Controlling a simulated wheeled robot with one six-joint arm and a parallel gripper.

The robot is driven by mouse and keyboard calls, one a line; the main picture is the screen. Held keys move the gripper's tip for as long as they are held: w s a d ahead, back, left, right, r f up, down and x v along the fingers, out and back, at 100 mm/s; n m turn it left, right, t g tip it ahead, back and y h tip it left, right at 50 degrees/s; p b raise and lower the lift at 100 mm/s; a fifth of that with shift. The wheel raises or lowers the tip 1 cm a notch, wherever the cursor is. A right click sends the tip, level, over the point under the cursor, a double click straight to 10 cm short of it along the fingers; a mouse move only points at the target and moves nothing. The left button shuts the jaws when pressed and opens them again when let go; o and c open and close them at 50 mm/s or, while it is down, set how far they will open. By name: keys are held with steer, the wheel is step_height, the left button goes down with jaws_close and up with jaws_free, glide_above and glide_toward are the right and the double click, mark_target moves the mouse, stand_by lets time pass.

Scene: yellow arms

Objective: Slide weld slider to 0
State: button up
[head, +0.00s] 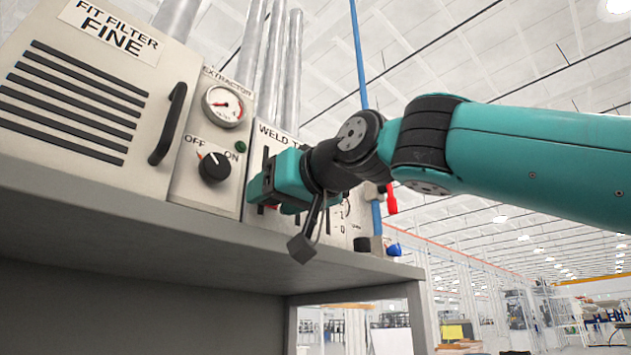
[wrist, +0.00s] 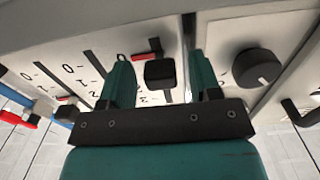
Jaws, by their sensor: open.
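The weld panel (head: 262,142), lettered "WELD T" before my arm covers the rest, stands at the right end of the machine. My gripper (head: 268,188) is in front of it and hides most of its face. In the wrist view my gripper (wrist: 158,62) is open, with one teal finger on each side of a black block-shaped knob (wrist: 160,73). The knob seems to sit between the fingers with gaps on both sides; contact is not visible. Dark slots and numbered marks (wrist: 70,69) lie left of it. Which number the knob stands at is not readable.
Left of the panel are the OFF/ON dial (head: 214,167), a gauge (head: 223,106) and a black handle (head: 168,124). The grey shelf (head: 180,222) runs below. A red handle (head: 391,199) and a blue knob (head: 394,249) are to the right. Another black knob (wrist: 67,112) is at left in the wrist view.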

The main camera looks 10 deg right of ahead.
steer(key=b+v, duration=0.6)
steer(key=v, duration=1.1)
steer(key=shift+b, duration=0.4)
steer(key=shift+s+d, duration=0.15)
steer(key=shift+d, duration=0.05)
